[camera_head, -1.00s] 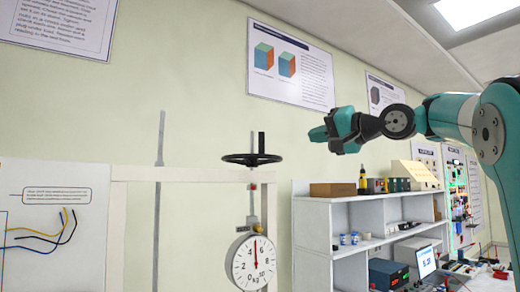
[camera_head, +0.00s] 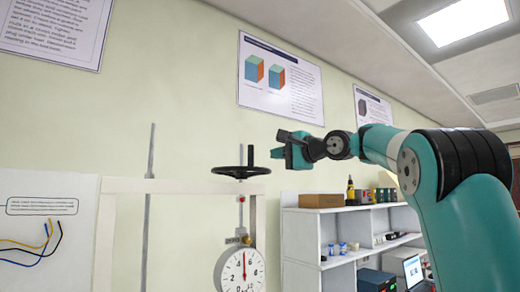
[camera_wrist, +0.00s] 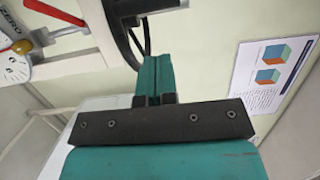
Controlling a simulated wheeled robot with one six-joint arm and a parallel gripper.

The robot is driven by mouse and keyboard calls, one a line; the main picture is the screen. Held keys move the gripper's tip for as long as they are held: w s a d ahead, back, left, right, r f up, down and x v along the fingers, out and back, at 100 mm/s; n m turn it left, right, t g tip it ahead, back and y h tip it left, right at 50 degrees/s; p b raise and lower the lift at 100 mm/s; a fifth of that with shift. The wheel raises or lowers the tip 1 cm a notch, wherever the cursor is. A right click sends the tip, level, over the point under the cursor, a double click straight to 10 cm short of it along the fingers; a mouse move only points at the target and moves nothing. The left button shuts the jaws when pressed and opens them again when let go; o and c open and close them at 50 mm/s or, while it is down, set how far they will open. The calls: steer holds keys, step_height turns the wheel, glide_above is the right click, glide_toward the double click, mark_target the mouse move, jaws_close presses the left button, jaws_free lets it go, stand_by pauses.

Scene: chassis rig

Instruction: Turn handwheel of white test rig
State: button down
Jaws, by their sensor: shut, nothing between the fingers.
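The black handwheel (camera_head: 240,171) lies flat on top of the white test rig (camera_head: 170,186), with an upright handle at its rim. The dial also shows in the wrist view (camera_wrist: 14,68).
A white shelf (camera_head: 305,230) with a brown box (camera_head: 321,200), bottles and instruments stands to the right of the rig. Posters (camera_head: 280,78) hang on the wall behind. A white panel with coloured wires (camera_head: 35,245) is at the left.

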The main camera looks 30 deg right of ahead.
steer(key=shift+w+a, duration=0.5)
steer(key=shift+a, duration=0.4)
steer(key=shift+w+a, duration=0.5)
steer(key=shift+a, duration=0.35)
steer(key=shift+w+a+p, duration=0.2)
steer(key=shift+a+p, duration=0.2)
steer(key=shift+a, duration=0.05)
